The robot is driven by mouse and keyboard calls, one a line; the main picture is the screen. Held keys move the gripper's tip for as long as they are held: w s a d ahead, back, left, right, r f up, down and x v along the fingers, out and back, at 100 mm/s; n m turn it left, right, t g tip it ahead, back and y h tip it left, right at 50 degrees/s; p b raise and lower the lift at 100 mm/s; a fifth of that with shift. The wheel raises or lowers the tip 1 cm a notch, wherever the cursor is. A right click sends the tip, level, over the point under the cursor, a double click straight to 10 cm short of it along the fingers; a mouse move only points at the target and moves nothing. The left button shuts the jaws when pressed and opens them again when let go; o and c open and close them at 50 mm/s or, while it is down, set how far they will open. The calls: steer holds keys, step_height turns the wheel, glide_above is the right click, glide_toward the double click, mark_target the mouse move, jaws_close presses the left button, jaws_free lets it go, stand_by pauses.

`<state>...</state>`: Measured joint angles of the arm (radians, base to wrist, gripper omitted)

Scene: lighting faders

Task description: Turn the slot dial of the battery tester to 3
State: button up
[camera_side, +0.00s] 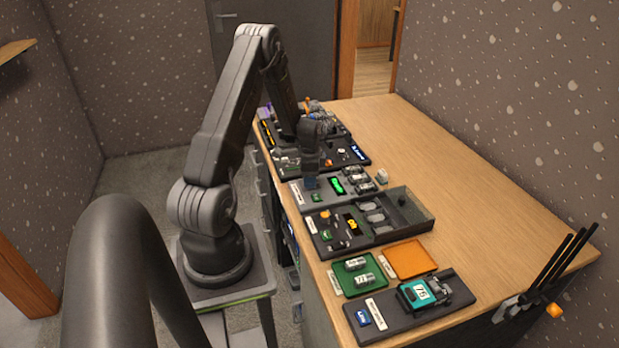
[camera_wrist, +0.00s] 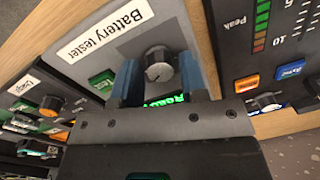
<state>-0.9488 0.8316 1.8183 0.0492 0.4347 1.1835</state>
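The battery tester (camera_wrist: 75,58) is a grey panel with a white name label in the wrist view. It also shows in the side view, under my gripper. Its slot dial (camera_wrist: 158,60) is a round silver knob with a dark rim; I cannot read its setting. My gripper (camera_wrist: 158,72) has its two blue fingers apart, one on each side of the dial. Whether they touch the knob I cannot tell. In the side view my gripper (camera_side: 311,181) points down at the tester's left part. A lit green display (camera_wrist: 165,101) is partly hidden by my gripper.
A green button (camera_wrist: 103,82) sits left of the dial. A black panel with level lights (camera_wrist: 262,25) lies close on the right. Another panel with a dial and an open bin (camera_side: 405,212) is nearer the side camera. The table's right part (camera_side: 480,190) is clear.

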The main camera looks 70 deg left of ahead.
steer(key=shift+o, duration=1.1)
steer(key=shift+r, duration=0.1)
step_height(320, 180, up, 14)
steer(key=shift+d+f, duration=0.2)
steer(key=shift+d, duration=0.25)
